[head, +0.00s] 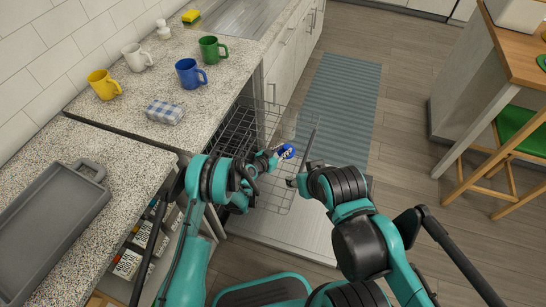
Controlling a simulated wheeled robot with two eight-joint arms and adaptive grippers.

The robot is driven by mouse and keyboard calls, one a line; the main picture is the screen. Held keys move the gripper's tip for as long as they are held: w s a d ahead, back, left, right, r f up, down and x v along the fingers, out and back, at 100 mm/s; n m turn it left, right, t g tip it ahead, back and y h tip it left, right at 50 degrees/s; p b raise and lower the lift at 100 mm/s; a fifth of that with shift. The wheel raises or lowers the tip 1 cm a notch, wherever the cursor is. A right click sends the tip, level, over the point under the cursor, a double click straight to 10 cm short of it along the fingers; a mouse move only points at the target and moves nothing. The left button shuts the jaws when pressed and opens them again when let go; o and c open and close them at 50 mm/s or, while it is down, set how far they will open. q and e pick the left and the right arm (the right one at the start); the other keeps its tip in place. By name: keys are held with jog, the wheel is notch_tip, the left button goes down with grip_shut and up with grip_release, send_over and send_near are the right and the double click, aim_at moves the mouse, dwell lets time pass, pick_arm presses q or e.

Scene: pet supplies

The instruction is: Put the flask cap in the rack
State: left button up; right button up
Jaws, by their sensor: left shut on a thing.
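The flask cap (288,151) is a small blue round piece with some white on it. My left gripper (279,155) is shut on it and holds it over the pulled-out wire rack (267,194) of the open dishwasher, towards the rack's right side. Whether the cap touches the wires cannot be told. My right gripper (294,181) is at the right edge of the rack, partly hidden by its own wrist. Its fingers are too small to tell open from shut. My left arm hides part of the rack.
The dishwasher door (290,232) lies open below. On the counter stand yellow (103,84), white (136,57), blue (188,75) and green mugs (210,49) and a checked cloth (164,112). A grey tray (45,225) lies at left. A blue mat (342,100) covers floor beyond.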

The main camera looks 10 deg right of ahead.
pick_arm(q)
jog(key=w+a+f+b, duration=0.1)
jog(key=f, duration=0.1)
jog(key=w+f+b, duration=0.1)
jog(key=f, duration=0.1)
jog(key=w+a+f+b, duration=0.1)
jog(key=f, duration=0.1)
jog(key=shift+a+f, duration=0.3)
jog(key=shift+a, duration=0.05)
jog(key=shift+r, duration=0.15)
pick_arm(e)
notch_tip(320, 180, down, 3)
jog(key=shift+f, duration=0.2)
pick_arm(q)
jog(key=o, duration=0.9)
